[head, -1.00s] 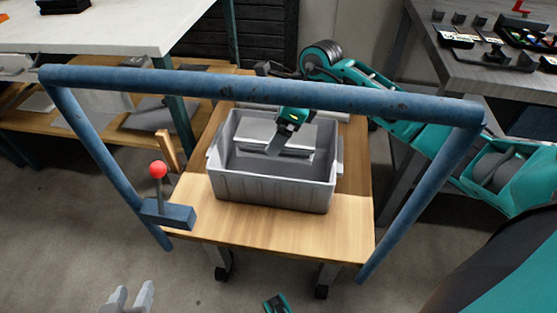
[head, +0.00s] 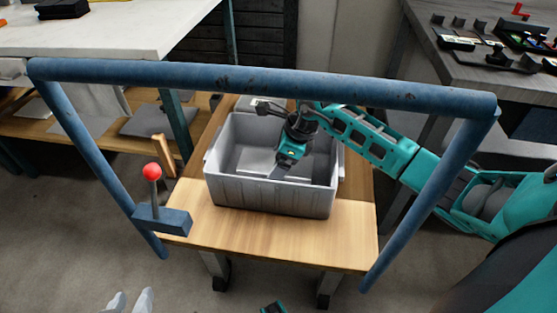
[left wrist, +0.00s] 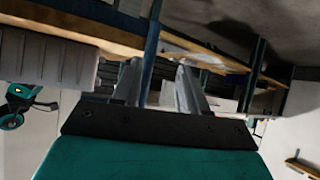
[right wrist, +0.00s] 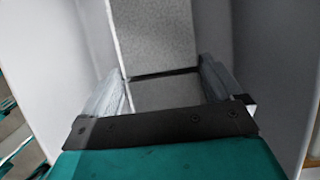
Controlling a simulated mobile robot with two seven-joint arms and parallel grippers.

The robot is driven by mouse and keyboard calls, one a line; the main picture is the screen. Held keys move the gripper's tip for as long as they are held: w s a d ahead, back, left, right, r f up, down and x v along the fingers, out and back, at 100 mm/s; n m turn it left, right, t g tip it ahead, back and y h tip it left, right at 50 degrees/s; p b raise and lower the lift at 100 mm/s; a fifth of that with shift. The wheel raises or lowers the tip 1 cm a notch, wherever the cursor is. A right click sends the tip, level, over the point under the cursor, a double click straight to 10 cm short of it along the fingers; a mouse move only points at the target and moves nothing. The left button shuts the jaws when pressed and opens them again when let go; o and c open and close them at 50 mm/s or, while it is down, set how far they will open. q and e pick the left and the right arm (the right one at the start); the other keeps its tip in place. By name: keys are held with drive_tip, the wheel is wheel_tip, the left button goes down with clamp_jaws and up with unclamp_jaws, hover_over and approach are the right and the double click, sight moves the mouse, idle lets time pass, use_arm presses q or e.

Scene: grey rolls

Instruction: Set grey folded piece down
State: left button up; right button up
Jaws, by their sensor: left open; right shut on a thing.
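My right gripper (head: 277,173) reaches down inside the grey crate (head: 270,196), which stands on a wooden cart top. In the right wrist view, its fingers (right wrist: 165,68) are closed on the sides of a grey folded piece (right wrist: 156,38), with pale crate walls around. The arm and crate wall hide most of the piece in the head view; I cannot tell whether it touches the crate floor. My left gripper (head: 131,300) is at the bottom left of the head view, away from the crate. In the left wrist view its fingers (left wrist: 159,65) are apart and empty.
A blue tube frame (head: 260,82) spans above the cart. A red-knobbed lever (head: 152,171) stands at the cart's left corner. The wooden top (head: 280,235) is clear in front of the crate. A white table (head: 110,38) is behind left, a grey workbench (head: 480,75) behind right.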

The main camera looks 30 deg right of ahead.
drive_tip(key=o, duration=0.8)
drive_tip(key=shift+f, duration=0.1)
use_arm(q)
drive_tip(key=shift+f, duration=0.1)
drive_tip(key=shift+s+a+r+y+p, duration=0.25)
drive_tip(key=shift+a+r+p, duration=0.4)
drive_tip(key=shift+p, duration=1)
use_arm(e)
drive_tip(key=shift+v, duration=6.15)
drive_tip(key=shift+w+a, duration=0.1)
drive_tip(key=shift+a, duration=0.05)
